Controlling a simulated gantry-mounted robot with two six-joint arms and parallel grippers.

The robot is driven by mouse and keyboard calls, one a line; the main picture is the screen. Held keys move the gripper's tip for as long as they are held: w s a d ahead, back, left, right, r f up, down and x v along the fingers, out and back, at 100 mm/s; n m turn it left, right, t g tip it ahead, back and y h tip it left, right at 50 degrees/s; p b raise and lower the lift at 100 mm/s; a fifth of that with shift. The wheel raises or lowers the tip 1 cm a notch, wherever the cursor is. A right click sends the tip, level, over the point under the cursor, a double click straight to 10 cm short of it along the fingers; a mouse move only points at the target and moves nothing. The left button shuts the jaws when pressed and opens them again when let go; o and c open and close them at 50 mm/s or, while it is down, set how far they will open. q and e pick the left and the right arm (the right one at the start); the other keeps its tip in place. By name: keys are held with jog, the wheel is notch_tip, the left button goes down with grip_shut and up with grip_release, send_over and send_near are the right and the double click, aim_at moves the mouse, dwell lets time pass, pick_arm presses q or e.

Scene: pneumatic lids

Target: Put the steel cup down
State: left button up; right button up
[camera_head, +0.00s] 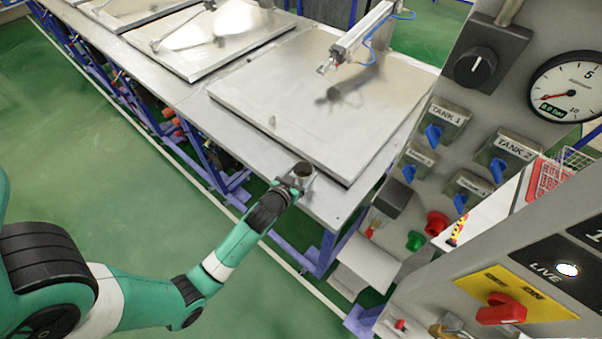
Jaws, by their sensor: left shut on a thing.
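The steel cup (303,172) is at the near edge of the steel table, toward its right corner. My left gripper (294,184) reaches in from the lower left and is shut on the cup. The cup looks upright. I cannot tell whether its base touches the table (322,205) or hangs just above it, as the gripper and the angle hide the base. My right gripper is not in view.
A large steel lid (300,100) lies just behind the cup, with a pneumatic cylinder (360,36) above it. The control panel (470,150) with gauge (566,87), blue valves and buttons stands at right. A narrow bare table strip runs along the front edge.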

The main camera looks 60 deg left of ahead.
pick_arm(q)
jog(key=o, duration=1.4)
jog(key=shift+r+p, duration=0.25)
jog(key=shift+p, duration=0.1)
jog(key=p+v, duration=0.1)
jog(key=v, duration=1.1)
